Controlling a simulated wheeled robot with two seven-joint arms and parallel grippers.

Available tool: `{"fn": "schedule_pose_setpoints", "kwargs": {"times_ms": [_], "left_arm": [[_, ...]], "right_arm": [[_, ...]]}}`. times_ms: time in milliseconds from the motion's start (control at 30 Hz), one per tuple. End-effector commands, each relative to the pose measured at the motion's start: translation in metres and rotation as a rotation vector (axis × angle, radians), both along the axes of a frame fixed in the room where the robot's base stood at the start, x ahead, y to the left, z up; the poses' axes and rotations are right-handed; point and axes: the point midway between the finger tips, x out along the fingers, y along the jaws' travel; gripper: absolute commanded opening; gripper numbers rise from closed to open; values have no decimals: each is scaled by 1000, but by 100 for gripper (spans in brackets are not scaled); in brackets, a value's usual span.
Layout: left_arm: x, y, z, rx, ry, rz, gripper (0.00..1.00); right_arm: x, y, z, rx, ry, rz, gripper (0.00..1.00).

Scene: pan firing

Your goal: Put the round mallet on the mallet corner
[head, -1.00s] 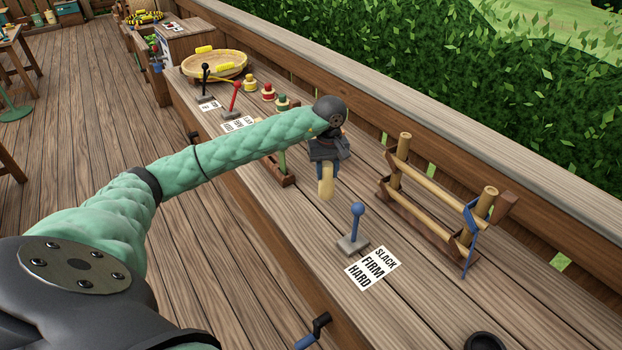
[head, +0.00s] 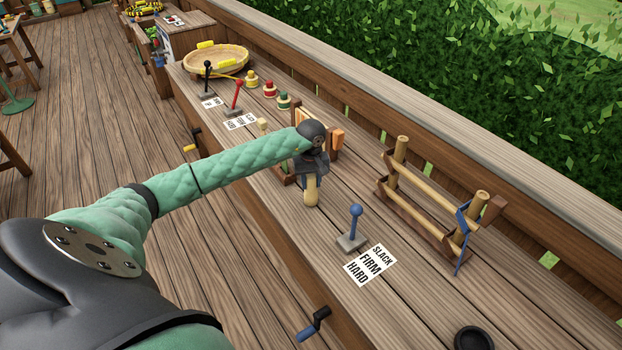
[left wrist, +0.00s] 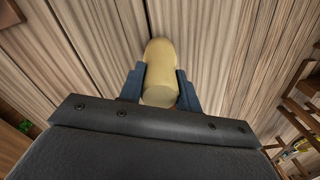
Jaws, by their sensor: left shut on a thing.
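My left gripper (head: 310,182) is shut on a pale wooden piece (head: 311,194) with a rounded end, which seems to be the round mallet. The piece hangs below the gripper, over the workbench. In the left wrist view the pale piece (left wrist: 160,66) sits between the two blue fingers of the gripper (left wrist: 160,92), with bench planks behind it. The rest of its shape is hidden. I cannot make out which spot is the mallet corner. My right gripper is not in view.
A wooden stand with orange parts (head: 337,139) is partly hidden behind my left gripper. A blue lever (head: 355,212) stands beside a SLACK/FIRM/HARD card (head: 370,265). A bamboo rack (head: 430,200) stands to the right. A black ring (head: 474,339) lies near the bottom edge.

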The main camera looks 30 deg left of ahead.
Motion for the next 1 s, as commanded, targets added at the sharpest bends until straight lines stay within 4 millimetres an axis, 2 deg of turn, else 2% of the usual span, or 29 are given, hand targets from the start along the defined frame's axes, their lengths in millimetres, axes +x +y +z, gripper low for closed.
{"fn": "schedule_pose_setpoints", "kwargs": {"times_ms": [100, 367, 700, 733, 800, 1000], "left_arm": [[0, 0, -3, 1, -1, 0, 0], [0, 0, -4, 1, -1, 0, 0], [0, 0, -6, 1, -1, 0, 0], [0, 0, -6, 1, -1, 0, 39], [0, 0, -6, 1, -1, 0, 53], [0, 0, -6, 1, -1, 0, 55]], "right_arm": [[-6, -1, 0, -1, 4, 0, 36], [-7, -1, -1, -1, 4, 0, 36], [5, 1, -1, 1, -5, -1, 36], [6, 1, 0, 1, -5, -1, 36], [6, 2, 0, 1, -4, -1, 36], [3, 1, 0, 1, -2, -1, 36]]}}
